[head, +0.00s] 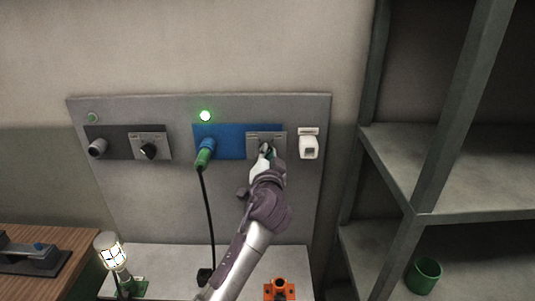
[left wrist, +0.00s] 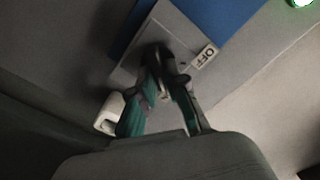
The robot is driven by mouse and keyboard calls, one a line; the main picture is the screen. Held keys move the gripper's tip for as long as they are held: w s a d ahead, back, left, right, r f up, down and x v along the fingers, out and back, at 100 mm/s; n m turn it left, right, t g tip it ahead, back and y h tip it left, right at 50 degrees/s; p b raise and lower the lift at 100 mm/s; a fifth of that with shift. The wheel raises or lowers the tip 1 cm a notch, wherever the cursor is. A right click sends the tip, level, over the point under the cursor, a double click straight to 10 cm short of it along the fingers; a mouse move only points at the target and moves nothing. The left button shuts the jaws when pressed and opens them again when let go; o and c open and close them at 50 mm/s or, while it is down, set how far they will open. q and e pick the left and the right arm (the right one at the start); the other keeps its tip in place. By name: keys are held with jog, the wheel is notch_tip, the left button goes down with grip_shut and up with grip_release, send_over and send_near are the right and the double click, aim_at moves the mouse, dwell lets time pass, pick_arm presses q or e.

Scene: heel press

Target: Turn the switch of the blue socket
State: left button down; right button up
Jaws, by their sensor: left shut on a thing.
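The blue socket (head: 207,144) sits on a blue plate (head: 234,141) on the grey wall panel, with a green plug (head: 202,160) and black cable in it. Its switch plate (head: 279,138) is at the plate's right end. My left gripper (head: 266,151) is at this switch plate and hides the knob in the head view. In the left wrist view the gripper (left wrist: 168,78) is shut on the dark switch knob (left wrist: 156,53), beside an OFF label (left wrist: 207,55). The knob's exact angle is hard to tell. My right gripper is not in view.
A green lamp (head: 205,116) glows above the blue plate. A black socket (head: 97,149) and a second switch (head: 148,151) are to the left; a white fixture (head: 308,146) is close on the right. A lamp (head: 111,251) and orange part (head: 280,290) stand below. Shelves (head: 440,160) rise at right.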

pick_arm(q)
jog(key=c, duration=1.2)
grip_release()
notch_tip(320, 180, up, 10)
jog(key=shift+f, duration=0.1)
